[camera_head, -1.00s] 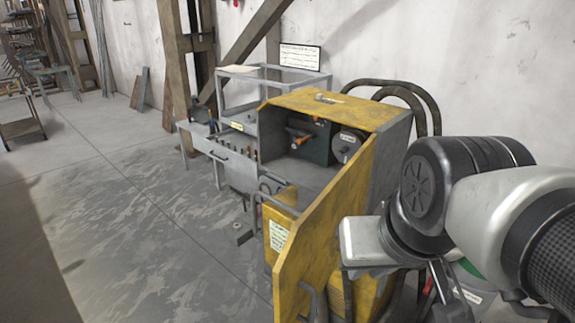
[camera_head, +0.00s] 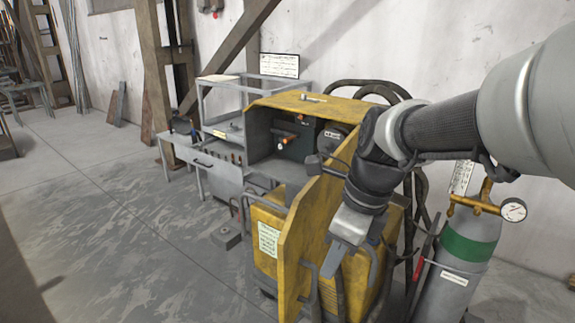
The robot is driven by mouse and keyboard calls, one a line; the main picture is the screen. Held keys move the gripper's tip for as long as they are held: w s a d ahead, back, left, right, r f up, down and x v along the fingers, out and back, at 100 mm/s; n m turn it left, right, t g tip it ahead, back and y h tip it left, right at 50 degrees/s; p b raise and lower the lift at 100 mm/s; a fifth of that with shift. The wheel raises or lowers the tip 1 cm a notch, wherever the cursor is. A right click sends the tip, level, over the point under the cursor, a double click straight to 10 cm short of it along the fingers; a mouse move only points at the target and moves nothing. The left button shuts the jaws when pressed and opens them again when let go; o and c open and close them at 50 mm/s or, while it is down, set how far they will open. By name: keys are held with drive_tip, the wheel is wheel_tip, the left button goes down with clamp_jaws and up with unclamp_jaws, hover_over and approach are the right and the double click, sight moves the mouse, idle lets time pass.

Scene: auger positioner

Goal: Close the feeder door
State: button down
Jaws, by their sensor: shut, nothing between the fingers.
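The feeder door (camera_head: 300,235) is a yellow panel on the right side of the yellow feeder cabinet (camera_head: 300,106). It stands open, sticking out toward me, and the cabinet's inside shows. My gripper (camera_head: 347,258) is on the right, outer side of the door, pointing down, and its fingers are shut and empty. It overlaps the door's right part in the picture; I cannot tell whether it touches. The cabinet's inside shows a dark feeder unit with an orange knob (camera_head: 284,140) and a grey round spool cover (camera_head: 331,138), partly hidden behind the door.
A gas cylinder (camera_head: 462,262) with a gauge (camera_head: 513,210) stands to the right. Black hoses (camera_head: 385,90) loop behind the cabinet. A grey workbench (camera_head: 205,160) stands at the left. The floor (camera_head: 120,240) on the left is clear.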

sight(298, 283)
drive_tip(key=w+a+f+b, duration=0.1)
drive_tip(key=w+a+f, duration=0.2)
drive_tip(key=a+f, duration=0.2)
drive_tip(key=shift+s+x, duration=0.2)
drive_tip(key=shift+x, duration=1.6)
